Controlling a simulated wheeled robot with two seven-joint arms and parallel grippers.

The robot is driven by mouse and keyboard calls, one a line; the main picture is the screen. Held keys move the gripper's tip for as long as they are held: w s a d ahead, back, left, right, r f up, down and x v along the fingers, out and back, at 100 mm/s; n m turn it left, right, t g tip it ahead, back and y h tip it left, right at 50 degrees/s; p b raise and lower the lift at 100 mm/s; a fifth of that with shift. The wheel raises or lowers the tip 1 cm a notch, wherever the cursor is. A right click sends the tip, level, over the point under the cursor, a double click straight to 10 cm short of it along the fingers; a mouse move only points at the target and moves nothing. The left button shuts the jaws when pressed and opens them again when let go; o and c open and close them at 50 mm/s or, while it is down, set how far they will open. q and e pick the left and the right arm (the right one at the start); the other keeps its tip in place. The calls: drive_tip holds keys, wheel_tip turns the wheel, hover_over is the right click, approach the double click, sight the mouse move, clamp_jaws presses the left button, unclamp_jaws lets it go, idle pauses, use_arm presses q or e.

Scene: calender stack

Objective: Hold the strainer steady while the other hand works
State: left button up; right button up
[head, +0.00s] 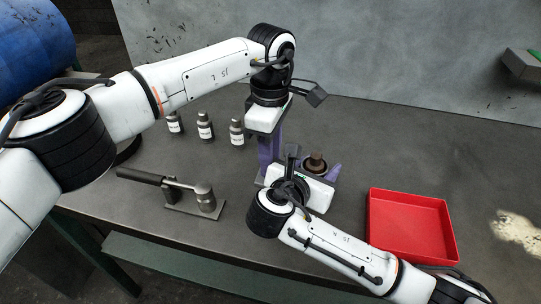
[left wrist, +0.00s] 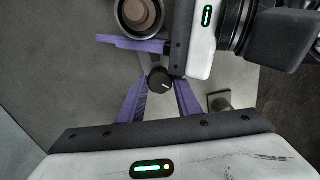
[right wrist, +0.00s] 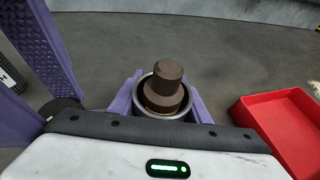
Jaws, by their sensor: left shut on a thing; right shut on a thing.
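A round metal cup (right wrist: 149,107), which seems to be the strainer, stands upright on the bench with a brown stepped plug (right wrist: 166,86) in its mouth. It also shows in the head view, with the plug (head: 316,161) on top. My right gripper (right wrist: 166,104) is shut around the cup, a purple finger on each side. My left gripper (left wrist: 161,98) points down just left of the cup. It is shut on a small black knob (left wrist: 160,79), with a grey part beside it. The knob is hidden in the head view; whether it joins the cup I cannot tell.
A red open tray (head: 448,228) stands to the right. A black-handled metal tool on a plate (head: 180,208) lies left. Three small labelled bottles (head: 205,128) stand behind it. My two wrists are close together. The bench (head: 400,140) is clear at the back right.

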use_arm(q)
drive_tip(key=shift+d, duration=0.1)
drive_tip(key=o, duration=1.1)
wheel_tip(320, 180, up, 12)
drive_tip(key=shift+r, duration=0.1)
